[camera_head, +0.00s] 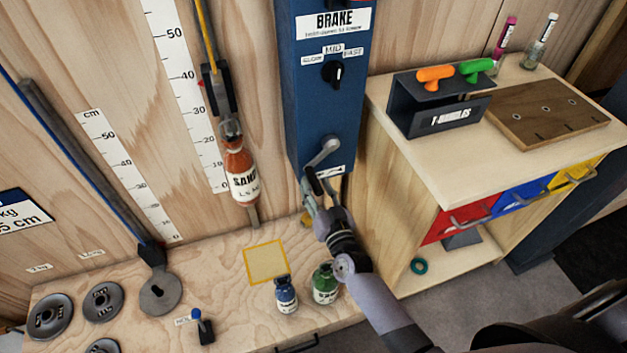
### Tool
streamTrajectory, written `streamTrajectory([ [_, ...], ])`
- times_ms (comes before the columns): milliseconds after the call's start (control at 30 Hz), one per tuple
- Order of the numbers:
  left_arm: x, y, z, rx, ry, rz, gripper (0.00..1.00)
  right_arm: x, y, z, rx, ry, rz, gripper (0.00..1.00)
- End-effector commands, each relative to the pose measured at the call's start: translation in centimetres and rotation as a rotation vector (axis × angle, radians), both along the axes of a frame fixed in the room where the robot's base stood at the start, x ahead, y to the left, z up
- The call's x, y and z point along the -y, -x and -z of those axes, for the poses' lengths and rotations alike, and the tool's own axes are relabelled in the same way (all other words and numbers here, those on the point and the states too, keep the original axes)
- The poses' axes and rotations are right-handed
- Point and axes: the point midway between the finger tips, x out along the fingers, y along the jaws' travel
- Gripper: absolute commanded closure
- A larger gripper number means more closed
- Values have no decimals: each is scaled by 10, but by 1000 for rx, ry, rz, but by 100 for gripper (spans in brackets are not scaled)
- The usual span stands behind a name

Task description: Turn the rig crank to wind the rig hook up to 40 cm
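The rig crank (323,151) is a silver arm on the lower front of the blue brake box (318,105), its free end pointing down and left. My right gripper (319,181) is at that lower end, fingers around or beside the crank's handle; the small overlap hides whether they grip it. The rig hook's dark carriage (217,90) hangs on a yellow strap before the tall white cm scale (182,60). A small red mark by the carriage sits a little below the 40 label. An orange sand bottle (240,172) hangs beneath. My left gripper is out of view.
A yellow-edged square (265,262), a blue bottle (286,296) and a green bottle (325,284) are on the bench below. Dark weight discs (103,301) lie at left. A cabinet with a T-handle rack (436,106) stands close right of my arm.

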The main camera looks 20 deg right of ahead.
Motion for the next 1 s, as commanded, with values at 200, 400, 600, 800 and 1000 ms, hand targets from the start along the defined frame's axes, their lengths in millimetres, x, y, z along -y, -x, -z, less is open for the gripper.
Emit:
streamTrajectory([
  [200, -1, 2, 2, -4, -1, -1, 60, -1, -24, 1, -1, 1, 0, 60],
  [400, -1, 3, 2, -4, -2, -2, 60, -1, -28, 0, -1, 0, 0, 60],
  [600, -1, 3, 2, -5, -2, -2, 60, -1, -28, 0, -1, 0, 0, 64],
  [800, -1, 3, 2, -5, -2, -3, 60, -1, -27, 0, 0, 0, 0, 77],
  [1000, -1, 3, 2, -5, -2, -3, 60, -1, -27, 0, 0, 0, 0, 90],
])
